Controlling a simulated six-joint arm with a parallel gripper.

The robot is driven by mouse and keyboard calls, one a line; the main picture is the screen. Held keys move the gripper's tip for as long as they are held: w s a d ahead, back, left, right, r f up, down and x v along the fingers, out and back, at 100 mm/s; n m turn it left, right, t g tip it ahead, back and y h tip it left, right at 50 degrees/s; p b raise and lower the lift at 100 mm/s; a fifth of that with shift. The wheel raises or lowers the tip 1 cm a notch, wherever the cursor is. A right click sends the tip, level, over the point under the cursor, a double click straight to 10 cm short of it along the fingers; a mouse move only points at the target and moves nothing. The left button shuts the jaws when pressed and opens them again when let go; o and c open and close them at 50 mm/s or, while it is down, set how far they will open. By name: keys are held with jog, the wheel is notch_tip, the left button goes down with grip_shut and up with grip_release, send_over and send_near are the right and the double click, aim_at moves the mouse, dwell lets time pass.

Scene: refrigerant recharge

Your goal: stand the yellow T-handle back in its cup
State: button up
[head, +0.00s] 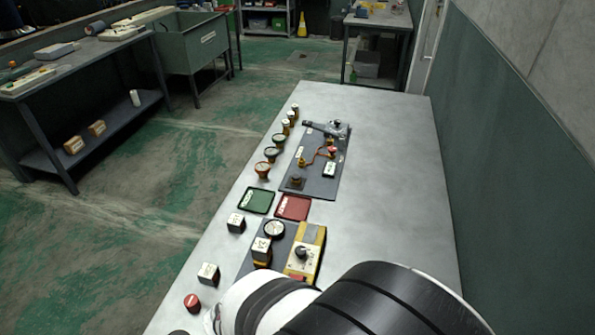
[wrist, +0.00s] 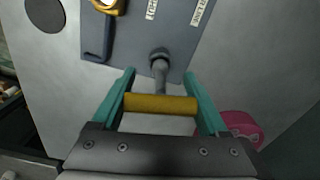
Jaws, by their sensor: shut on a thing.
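The yellow T-handle (wrist: 160,103) shows in the wrist view, its yellow crossbar spanning between the teal fingers of my gripper (wrist: 158,80). My gripper is shut on the crossbar. A grey stem runs up the picture from the crossbar to a wider, rounded grey end (wrist: 158,54) over the edge of a blue-grey panel (wrist: 180,40). I cannot tell whether that end touches the panel or is above it. I cannot make out the cup for certain. In the head view my arm covers the near end of the table, and neither gripper nor T-handle shows.
In the wrist view a pink-red round item (wrist: 242,127) lies right of the fingers and a dark disc (wrist: 45,14) at upper left. In the head view the table (head: 390,170) carries a green tray (head: 256,201), a red tray (head: 293,207) and several gauges. Its right side is clear.

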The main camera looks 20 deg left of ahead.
jog(key=shift+f, duration=1.65)
jog(key=o, duration=1.2)
notch_tip(320, 180, up, 7)
